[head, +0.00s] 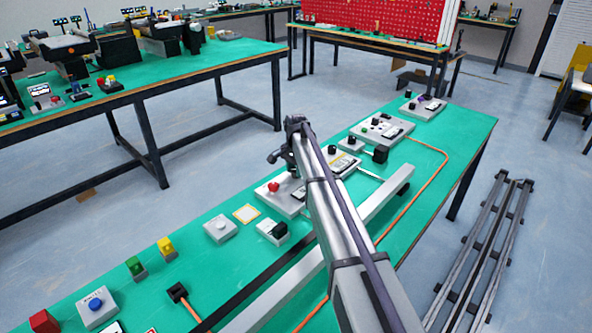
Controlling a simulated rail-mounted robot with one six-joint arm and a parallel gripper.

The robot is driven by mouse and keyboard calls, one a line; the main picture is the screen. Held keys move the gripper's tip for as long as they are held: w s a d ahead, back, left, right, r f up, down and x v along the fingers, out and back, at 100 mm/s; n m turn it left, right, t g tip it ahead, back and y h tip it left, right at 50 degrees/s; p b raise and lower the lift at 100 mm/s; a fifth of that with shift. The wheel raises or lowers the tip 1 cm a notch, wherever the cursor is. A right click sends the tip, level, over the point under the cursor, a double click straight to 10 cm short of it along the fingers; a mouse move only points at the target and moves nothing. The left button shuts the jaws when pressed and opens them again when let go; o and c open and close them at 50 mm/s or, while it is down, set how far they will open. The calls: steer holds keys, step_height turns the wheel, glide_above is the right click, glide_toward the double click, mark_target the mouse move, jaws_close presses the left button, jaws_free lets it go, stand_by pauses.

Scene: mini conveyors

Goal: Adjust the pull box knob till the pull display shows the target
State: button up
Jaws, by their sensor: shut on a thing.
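My gripper (283,163) hangs at the far end of my arm, over a light grey control box (290,205) on the green table. It looks shut on a small knob at that box, which I take to be the pull box knob; the jaws and wrist hide most of it. A red button (273,187) stands on the box just below and left of the gripper. A display panel (342,164) lies right of my arm, partly behind it. Any reading on it is too small to make out, and I cannot tell which display is the pull display.
More knob boxes (382,131) stand farther right. A long grey rail (378,207) runs along the table's near side.

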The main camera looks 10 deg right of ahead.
steer(key=shift+m, duration=1.7)
steer(key=o, duration=0.9)
step_height(320, 180, up, 11)
steer(key=p, duration=1)
steer(key=shift+f+p, duration=0.1)
steer(key=shift+p, duration=0.3)
